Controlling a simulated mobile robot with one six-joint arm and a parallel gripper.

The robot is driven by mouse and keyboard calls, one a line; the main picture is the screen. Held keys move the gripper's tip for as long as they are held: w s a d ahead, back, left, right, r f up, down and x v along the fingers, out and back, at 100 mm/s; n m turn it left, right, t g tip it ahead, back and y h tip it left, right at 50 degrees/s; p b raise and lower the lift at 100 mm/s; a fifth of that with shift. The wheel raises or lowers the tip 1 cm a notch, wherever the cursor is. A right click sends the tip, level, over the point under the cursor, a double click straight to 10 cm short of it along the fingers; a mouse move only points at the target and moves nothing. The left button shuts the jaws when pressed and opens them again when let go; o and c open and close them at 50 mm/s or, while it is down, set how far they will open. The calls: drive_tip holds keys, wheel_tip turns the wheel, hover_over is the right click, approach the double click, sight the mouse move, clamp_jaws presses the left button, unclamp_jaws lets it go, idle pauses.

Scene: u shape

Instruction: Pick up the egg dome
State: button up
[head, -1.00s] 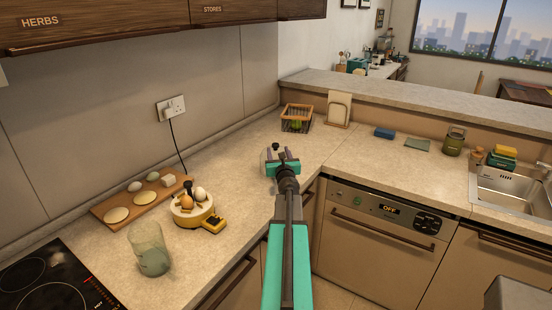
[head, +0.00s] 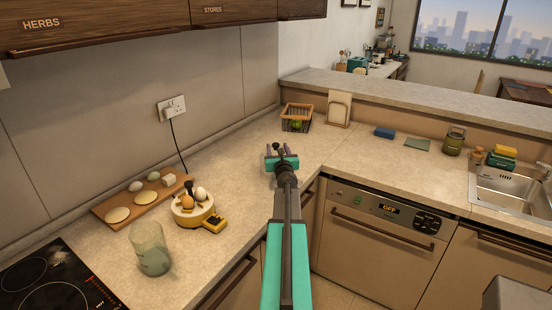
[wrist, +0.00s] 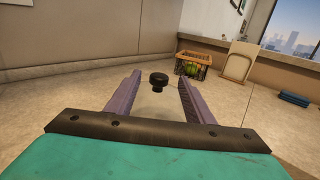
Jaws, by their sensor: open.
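The egg dome (wrist: 158,81) is a clear cover with a black knob, standing on the worktop. In the wrist view its knob shows between my two purple fingers, and its clear body is hard to make out. In the head view the knob (head: 277,147) shows just beyond my gripper (head: 278,153), whose teal body hides most of the dome. My gripper (wrist: 160,78) is open, with a finger on each side of the knob. I see no clear contact between fingers and dome.
A yellow egg cooker (head: 194,214) with eggs, a wooden board (head: 120,202) with eggs and discs, and a glass jug (head: 150,250) stand left. A wire basket (head: 296,116) and a board in a rack (head: 340,108) stand behind.

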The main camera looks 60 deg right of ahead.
sight(276, 146)
drive_tip(key=shift+p+x, duration=0.6)
drive_tip(key=shift+x, duration=1.5)
drive_tip(key=shift+f, duration=0.1)
clamp_jaws()
